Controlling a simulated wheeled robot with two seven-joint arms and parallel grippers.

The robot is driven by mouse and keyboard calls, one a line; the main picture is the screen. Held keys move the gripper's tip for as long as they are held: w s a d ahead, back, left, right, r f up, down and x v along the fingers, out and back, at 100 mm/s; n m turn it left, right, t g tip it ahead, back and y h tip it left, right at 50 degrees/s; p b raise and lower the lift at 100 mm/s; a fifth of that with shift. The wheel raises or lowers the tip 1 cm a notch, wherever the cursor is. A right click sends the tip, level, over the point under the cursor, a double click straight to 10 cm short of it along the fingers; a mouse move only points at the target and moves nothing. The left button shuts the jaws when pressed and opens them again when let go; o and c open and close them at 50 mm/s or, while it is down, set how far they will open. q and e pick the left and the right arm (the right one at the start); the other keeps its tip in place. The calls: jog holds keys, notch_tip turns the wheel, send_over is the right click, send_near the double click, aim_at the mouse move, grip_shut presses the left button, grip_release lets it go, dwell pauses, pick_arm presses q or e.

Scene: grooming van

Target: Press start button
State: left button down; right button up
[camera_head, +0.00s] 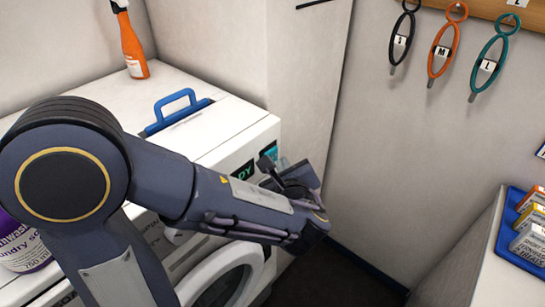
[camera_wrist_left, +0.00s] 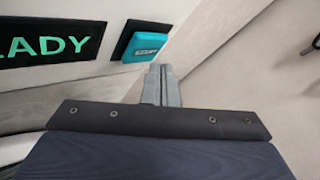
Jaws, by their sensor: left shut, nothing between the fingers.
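The start button is a teal square (camera_wrist_left: 145,45) in a dark frame on the front panel of the white washing machine (camera_head: 232,130). It sits beside a dark display (camera_wrist_left: 52,44) with green letters, of which "ADY" is readable. In the head view the button (camera_head: 269,150) shows just above my left gripper (camera_head: 282,164), partly covered. In the left wrist view the fingers (camera_wrist_left: 161,68) are shut and empty. Their tips appear just below and right of the button; whether they touch it is unclear. My right gripper is not in view.
A blue handle (camera_head: 176,108) and an orange spray bottle (camera_head: 131,44) are on the machine top. A purple-and-white detergent container (camera_head: 22,250) stands at left. Several looped tools hang on the right wall. A blue tray (camera_head: 511,222) holds small boxes at right.

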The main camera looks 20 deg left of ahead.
pick_arm(q)
jog(key=shift+a, duration=0.2)
jog(key=shift+w+a, duration=0.15)
jog(key=shift+a, duration=0.1)
jog(key=shift+w+a+b, duration=0.2)
jog(key=shift+a+b, duration=0.15)
jog(key=shift+a, duration=0.15)
dwell(1.1)
jog(key=shift+d, duration=0.1)
jog(key=shift+s+d, duration=0.35)
jog(key=shift+d, duration=0.45)
jog(key=shift+s+d, duration=0.3)
jog(key=shift+d, duration=0.5)
jog(key=shift+s+d, duration=0.25)
jog(key=shift+d, duration=0.5)
jog(key=shift+s+d, duration=0.3)
jog(key=shift+d, duration=0.5)
